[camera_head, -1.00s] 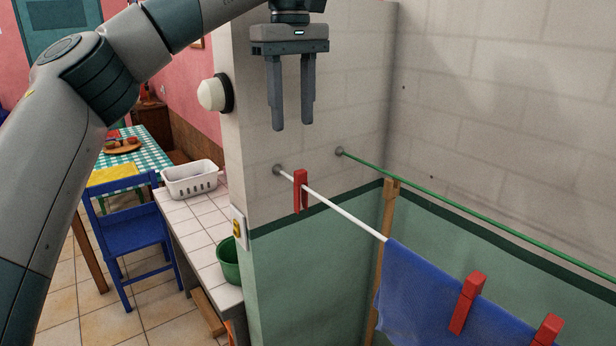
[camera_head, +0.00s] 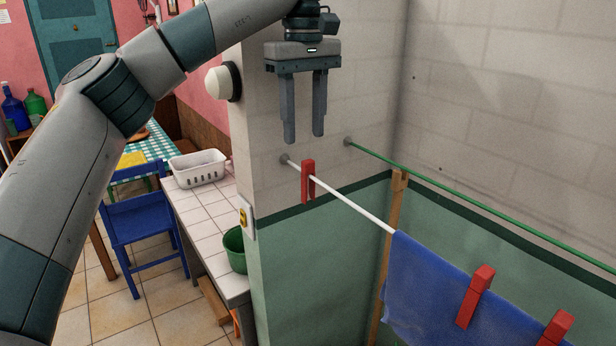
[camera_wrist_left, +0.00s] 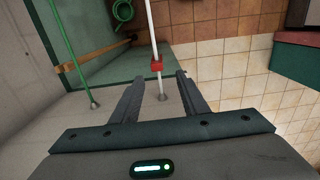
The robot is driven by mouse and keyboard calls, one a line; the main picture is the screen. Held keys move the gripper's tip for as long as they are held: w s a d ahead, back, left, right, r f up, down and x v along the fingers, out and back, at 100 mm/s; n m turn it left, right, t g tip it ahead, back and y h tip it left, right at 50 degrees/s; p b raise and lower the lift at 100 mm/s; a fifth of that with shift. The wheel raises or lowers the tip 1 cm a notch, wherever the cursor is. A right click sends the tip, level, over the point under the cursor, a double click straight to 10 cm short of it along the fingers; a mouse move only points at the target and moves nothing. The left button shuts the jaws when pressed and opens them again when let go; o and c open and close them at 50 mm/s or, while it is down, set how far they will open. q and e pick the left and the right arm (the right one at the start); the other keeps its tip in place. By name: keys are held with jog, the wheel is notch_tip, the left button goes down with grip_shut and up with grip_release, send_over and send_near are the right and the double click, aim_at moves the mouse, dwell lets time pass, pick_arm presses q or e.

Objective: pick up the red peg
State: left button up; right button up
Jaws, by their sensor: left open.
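A red peg (camera_head: 308,181) is clipped on the white line near its wall end. It also shows in the left wrist view (camera_wrist_left: 157,65), between and beyond my fingertips. My left gripper (camera_head: 304,140) is open and empty, fingers pointing down, a little above the peg and apart from it. In the left wrist view its two fingers (camera_wrist_left: 157,78) stand either side of the white line (camera_wrist_left: 152,30). Two more red pegs (camera_head: 475,297) (camera_head: 556,328) hold a blue cloth (camera_head: 430,290) on the same line. My right gripper is not in view.
A green line (camera_head: 470,205) runs behind the white one, beside a wooden post (camera_head: 391,235). A counter (camera_head: 200,215) at left holds a white basket (camera_head: 198,168) and a green pot (camera_head: 236,250). A blue chair (camera_head: 138,225) stands further left.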

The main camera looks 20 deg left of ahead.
pick_arm(q)
jog(key=p, duration=0.2)
send_over(306, 182)
jog(key=w, duration=0.1)
jog(key=f, duration=0.6)
jog(key=shift+w+a+f, duration=0.15)
jog(key=shift+w+a, duration=0.05)
jog(key=shift+a, duration=0.2)
jog(key=shift+f, duration=0.45)
jog(key=shift+d+f+p, duration=0.15)
jog(key=shift+f+p, duration=0.55)
jog(key=shift+f, duration=0.1)
notch_tip(306, 182, down, 2)
jog(key=shift+w+d+f+p, duration=0.1)
jog(key=shift+p, duration=0.5)
jog(key=shift+f, duration=0.7)
